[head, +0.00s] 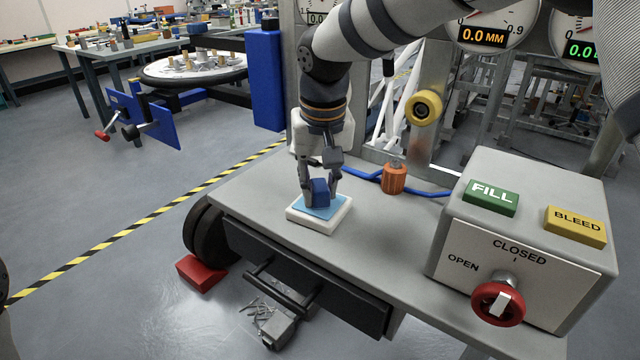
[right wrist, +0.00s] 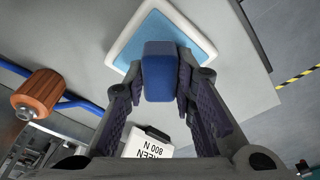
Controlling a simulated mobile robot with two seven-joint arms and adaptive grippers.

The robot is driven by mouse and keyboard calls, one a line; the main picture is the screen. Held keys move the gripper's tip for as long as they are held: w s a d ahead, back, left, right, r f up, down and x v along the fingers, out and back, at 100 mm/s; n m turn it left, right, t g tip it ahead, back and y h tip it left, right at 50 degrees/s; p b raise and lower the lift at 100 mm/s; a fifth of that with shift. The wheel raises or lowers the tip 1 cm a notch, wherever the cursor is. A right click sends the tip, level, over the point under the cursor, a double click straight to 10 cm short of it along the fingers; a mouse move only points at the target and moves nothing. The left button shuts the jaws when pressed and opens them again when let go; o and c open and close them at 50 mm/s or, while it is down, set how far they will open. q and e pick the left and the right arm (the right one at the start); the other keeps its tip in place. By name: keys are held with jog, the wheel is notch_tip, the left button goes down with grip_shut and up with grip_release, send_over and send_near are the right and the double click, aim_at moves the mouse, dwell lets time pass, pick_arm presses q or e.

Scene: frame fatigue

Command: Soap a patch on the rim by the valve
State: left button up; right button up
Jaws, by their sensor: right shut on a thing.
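My right gripper (head: 320,186) is shut on a dark blue block (head: 320,196), with a finger on either side. The block is at a shallow white tray (head: 322,226) with a light blue surface (head: 306,208), on the grey bench top. In the right wrist view the block (right wrist: 160,72) overlaps the tray (right wrist: 122,48); I cannot tell whether they touch. A red knob (head: 498,303) marked OPEN and CLOSED sits on a grey control box. I cannot make out any rim to be soaped. My left gripper is not in view.
The grey control box (head: 440,235) carries a green FILL button (head: 490,197) and a yellow BLEED button (head: 575,226). An orange cylinder (head: 394,178) with a blue hose stands behind the tray. A yellow roller (head: 423,108) is above it.

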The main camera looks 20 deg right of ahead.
aim_at(319, 182)
jog(key=shift+s+f, duration=0.1)
jog(key=shift+f, duration=0.1)
notch_tip(319, 182, up, 5)
jog(key=shift+r+p, duration=0.15)
jog(key=shift+p, duration=0.3)
jog(key=shift+r, duration=1)
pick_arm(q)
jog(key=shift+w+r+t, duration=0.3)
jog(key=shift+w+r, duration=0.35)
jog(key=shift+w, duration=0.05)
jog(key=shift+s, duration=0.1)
pick_arm(e)
jog(key=shift+f, duration=0.1)
